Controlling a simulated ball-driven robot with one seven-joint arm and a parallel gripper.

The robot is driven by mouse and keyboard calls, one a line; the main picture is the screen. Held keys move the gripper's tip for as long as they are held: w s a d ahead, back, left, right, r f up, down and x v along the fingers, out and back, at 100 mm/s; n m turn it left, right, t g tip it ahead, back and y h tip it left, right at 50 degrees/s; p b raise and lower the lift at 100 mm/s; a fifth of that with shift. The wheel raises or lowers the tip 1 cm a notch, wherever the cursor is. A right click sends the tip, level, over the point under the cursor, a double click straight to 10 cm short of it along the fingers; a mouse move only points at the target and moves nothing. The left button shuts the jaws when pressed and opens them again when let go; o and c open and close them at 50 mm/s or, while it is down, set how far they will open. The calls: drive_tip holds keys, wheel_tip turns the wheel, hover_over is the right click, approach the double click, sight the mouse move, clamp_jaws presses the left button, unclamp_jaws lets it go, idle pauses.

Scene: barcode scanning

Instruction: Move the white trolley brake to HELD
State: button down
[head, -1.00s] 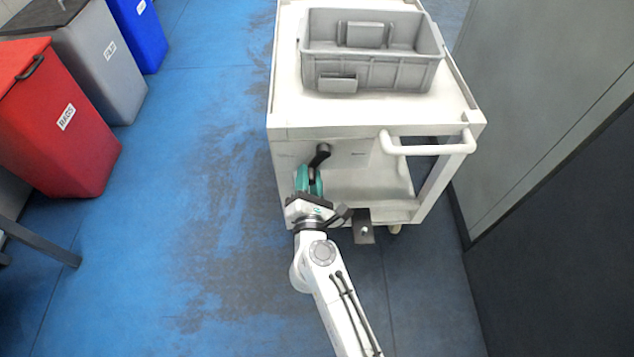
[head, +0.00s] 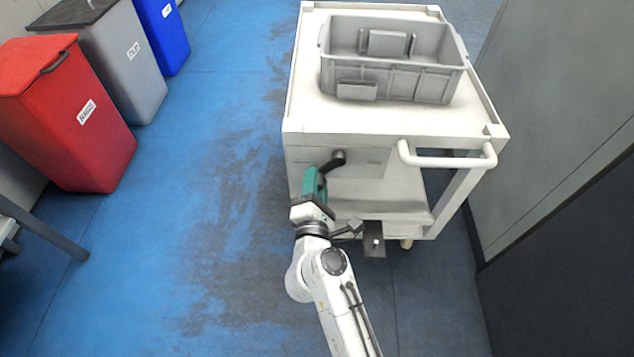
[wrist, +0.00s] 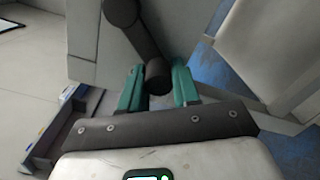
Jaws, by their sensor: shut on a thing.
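The white trolley (head: 300,140) stands ahead with its push handle facing me. The brake lever (head: 334,160), a dark arm with a rounded end, is on its front panel (head: 365,160). From its pivot the lever slants down to the left. My gripper (head: 315,178) is shut on the free end of the lever, with its teal fingers on either side. The wrist view shows the lever (wrist: 140,38) reaching down between the fingertips (wrist: 158,85). The marking on the panel is too small to read, and the fingers partly hide the lever's end.
A grey crate (head: 435,85) sits on the trolley top. The white push handle (head: 450,160) juts out to the right of the lever. A dark grey wall (head: 560,220) is close on the right. Red, grey and blue bins stand at left, with free blue floor between.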

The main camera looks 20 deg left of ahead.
drive_tip(key=shift+s+a+f+y, duration=0.1)
drive_tip(key=shift+s+a+y, duration=0.2)
drive_tip(key=shift+a, duration=0.2)
drive_tip(key=c, duration=1.3)
unclamp_jaws()
drive_tip(key=shift+o, duration=1)
drive_tip(key=shift+a, duration=0.25)
drive_tip(key=shift+o, duration=1.1)
drive_tip(key=shift+d, duration=0.1)
drive_tip(key=shift+w+d, duration=0.1)
drive_tip(key=p+v, duration=0.1)
drive_tip(key=v, duration=1)
